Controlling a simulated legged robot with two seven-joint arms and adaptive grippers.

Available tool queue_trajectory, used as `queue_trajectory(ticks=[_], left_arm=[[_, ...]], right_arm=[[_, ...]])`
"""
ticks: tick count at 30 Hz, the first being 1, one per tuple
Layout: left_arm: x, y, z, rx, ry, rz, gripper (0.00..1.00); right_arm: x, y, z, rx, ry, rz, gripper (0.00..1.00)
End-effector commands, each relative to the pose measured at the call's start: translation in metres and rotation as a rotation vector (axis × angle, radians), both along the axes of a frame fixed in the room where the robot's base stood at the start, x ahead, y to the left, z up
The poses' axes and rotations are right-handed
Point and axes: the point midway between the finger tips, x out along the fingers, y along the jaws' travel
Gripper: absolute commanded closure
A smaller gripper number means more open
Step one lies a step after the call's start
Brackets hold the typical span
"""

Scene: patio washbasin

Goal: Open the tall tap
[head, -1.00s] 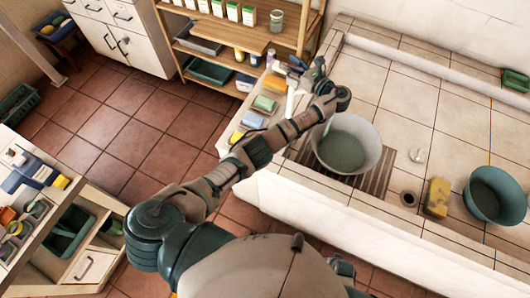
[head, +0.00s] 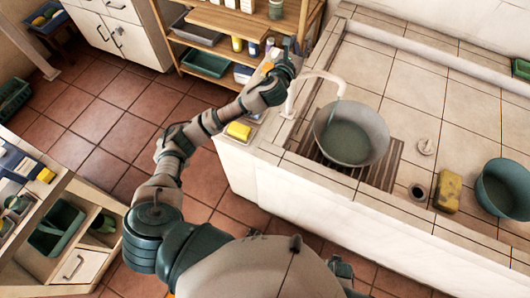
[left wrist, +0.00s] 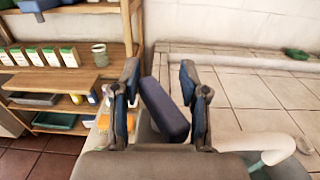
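The tall tap (head: 312,77) is a white curved pipe at the basin's left edge. Its spout hangs over a grey bowl (head: 377,122), with a teal end that could be a nozzle or water. In the left wrist view the pipe (left wrist: 250,144) shows at lower right. My left gripper (head: 289,48) is just behind and left of the tap. In the left wrist view my left gripper (left wrist: 163,92) is open. A dark blue-grey bar (left wrist: 166,112), perhaps the tap's lever, stands tilted between its fingers, with gaps visible. My right gripper is out of view.
The bowl stands on a slatted drain. A yellow sponge (head: 447,191) and a teal bowl (head: 500,188) lie right of it. A yellow block (head: 239,131) is on the near left ledge. Wooden shelves (head: 232,20) stand behind the gripper.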

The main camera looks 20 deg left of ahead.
Motion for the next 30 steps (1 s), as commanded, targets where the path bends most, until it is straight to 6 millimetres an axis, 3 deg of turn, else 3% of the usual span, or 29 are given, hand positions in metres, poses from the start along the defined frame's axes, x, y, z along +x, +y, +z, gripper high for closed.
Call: queue_trajectory(ticks=[1,5,24,30], left_arm=[[-0.003,0.001,-0.006,0.002,0.000,-0.035,0.57],[-0.035,0.001,0.002,0.002,-0.001,-0.028,0.57],[-0.175,0.006,0.001,-0.001,0.002,-0.025,0.57],[-0.175,0.002,-0.046,-0.310,0.127,0.010,0.57]], right_arm=[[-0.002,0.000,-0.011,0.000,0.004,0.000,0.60],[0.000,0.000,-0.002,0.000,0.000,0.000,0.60],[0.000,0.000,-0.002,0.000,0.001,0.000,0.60],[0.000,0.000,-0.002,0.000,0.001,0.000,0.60]])
